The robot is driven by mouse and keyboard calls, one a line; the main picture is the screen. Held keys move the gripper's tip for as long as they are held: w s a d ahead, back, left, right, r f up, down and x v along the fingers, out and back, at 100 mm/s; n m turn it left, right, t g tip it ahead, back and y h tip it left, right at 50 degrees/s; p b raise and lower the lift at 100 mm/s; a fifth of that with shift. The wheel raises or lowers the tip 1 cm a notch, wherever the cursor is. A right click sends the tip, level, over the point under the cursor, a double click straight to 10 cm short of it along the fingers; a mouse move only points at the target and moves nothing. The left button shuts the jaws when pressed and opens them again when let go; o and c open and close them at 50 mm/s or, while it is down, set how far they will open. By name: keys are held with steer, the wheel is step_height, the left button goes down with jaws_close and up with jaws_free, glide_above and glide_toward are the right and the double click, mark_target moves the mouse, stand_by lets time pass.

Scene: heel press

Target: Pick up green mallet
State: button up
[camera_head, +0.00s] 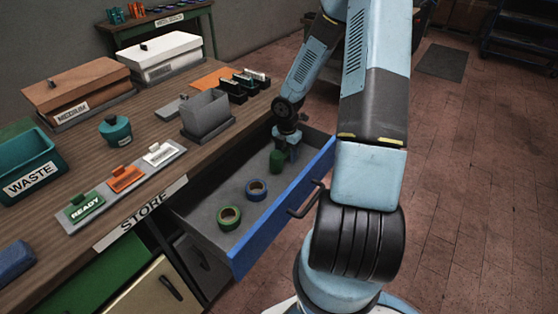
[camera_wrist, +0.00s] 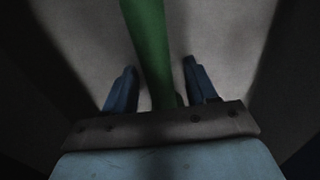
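The green mallet shows in the wrist view as a long green shape (camera_wrist: 150,45) running from the top edge down between my fingers. In the head view a green part of it (camera_head: 277,161) shows at the far end of the open drawer, just below my gripper (camera_head: 284,147). In the wrist view my gripper (camera_wrist: 160,67) is open, with one blue finger on each side of the green shape and visible gaps between. The rest of the mallet is out of the wrist picture or hidden by my gripper.
The open drawer (camera_head: 263,218) has a blue front and also holds a green tape roll (camera_head: 229,224) and a blue tape roll (camera_head: 256,197). The workbench (camera_head: 165,120) beside it carries a grey bin (camera_head: 205,117), boxes and a teal waste bin (camera_head: 20,158).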

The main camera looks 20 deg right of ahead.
jaws_close()
stand_by(0.3)
